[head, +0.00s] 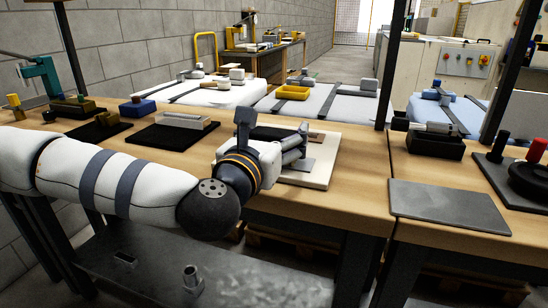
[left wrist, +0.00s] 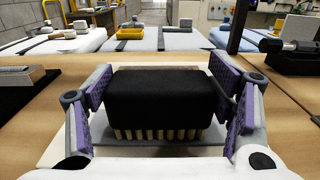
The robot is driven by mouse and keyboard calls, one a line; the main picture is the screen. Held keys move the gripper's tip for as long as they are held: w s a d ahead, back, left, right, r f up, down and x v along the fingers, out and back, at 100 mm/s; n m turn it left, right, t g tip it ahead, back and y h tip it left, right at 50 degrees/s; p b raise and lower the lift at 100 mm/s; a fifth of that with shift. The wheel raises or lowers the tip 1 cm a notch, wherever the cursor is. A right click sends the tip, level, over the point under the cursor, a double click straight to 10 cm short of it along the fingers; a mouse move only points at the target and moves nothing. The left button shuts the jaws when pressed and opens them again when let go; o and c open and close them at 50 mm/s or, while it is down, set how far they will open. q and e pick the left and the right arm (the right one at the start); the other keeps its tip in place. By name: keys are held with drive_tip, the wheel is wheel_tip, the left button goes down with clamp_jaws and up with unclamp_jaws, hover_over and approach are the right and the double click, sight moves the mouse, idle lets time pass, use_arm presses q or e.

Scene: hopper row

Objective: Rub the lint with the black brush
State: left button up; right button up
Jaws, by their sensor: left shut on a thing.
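My left gripper (head: 292,148) reaches over a white board (head: 322,170) on the wooden bench. Its purple-padded fingers, clear in the left wrist view (left wrist: 165,108), are shut on the black brush (left wrist: 160,92) from both sides. The brush is a dark block with a row of tan bristles pointing down. In the head view the brush (head: 272,133) is partly hidden by the gripper. The bristles are just above or touching a grey surface (left wrist: 110,143) on the board; I cannot tell which. I cannot make out the lint for certain. My right gripper is out of view.
A black mat (head: 150,137) with a pale block (head: 186,120) lies left of the board. A grey plate (head: 447,205) lies on the right bench, near a black box (head: 434,146). Bare wood lies between the board and the right bench.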

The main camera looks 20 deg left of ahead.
sight(257, 130)
use_arm(q)
drive_tip(key=shift+w+a, duration=0.1)
drive_tip(key=shift+a, duration=1.8)
wheel_tip(257, 130, up, 2)
drive_tip(key=shift+p, duration=0.6)
drive_tip(key=shift+d+f, duration=0.2)
drive_tip(key=d, duration=0.3)
drive_tip(key=shift+d+f+b, duration=0.25)
drive_tip(key=shift+b, duration=0.1)
drive_tip(key=shift+a, duration=0.1)
